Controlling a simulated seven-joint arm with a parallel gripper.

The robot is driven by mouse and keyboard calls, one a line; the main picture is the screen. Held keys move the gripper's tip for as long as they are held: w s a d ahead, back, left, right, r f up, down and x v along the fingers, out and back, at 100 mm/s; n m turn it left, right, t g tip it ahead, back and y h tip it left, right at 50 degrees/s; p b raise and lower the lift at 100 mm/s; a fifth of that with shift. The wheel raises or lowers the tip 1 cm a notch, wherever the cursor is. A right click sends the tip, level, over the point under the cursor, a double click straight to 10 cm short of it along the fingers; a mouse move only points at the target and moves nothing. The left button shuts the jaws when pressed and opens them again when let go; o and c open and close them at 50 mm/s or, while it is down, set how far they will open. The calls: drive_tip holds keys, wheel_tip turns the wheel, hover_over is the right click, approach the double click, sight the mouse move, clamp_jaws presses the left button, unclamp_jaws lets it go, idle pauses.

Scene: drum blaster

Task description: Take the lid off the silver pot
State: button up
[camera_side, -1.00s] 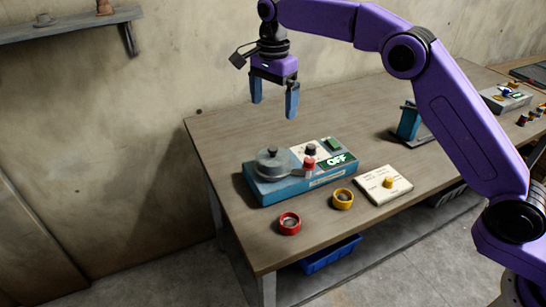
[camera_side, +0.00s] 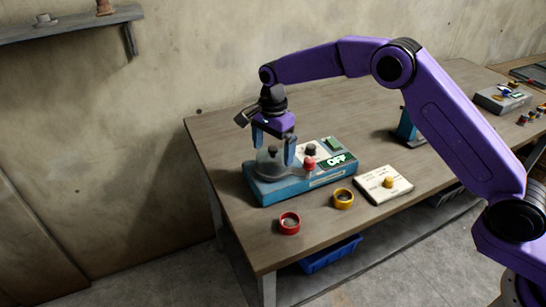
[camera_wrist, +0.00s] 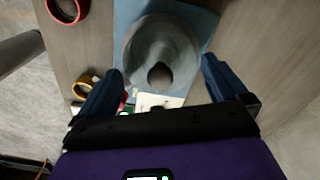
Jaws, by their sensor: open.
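The silver pot (camera_side: 268,170) sits on the left part of a blue machine base (camera_side: 300,185). Its grey lid has a dark knob (camera_side: 272,151) on top and rests on the pot. In the wrist view the round lid (camera_wrist: 157,48) shows from above, with its knob (camera_wrist: 160,76) toward my gripper. My gripper (camera_side: 273,154) is open, pointing down, with its blue fingers on either side of the knob. In the wrist view the fingers of my gripper (camera_wrist: 158,85) are wide apart with the knob between them, and no contact is visible.
The base carries a red knob (camera_side: 309,164), a black knob (camera_side: 310,149) and an OFF display (camera_side: 336,160). A red ring (camera_side: 289,223), a yellow ring (camera_side: 343,199) and a white panel with a yellow knob (camera_side: 383,186) lie in front.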

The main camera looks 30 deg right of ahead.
drive_tip(key=shift+f, duration=1.1)
drive_tip(key=c, duration=0.7)
drive_tip(key=shift+c, duration=0.2)
drive_tip(key=shift+r, duration=0.15)
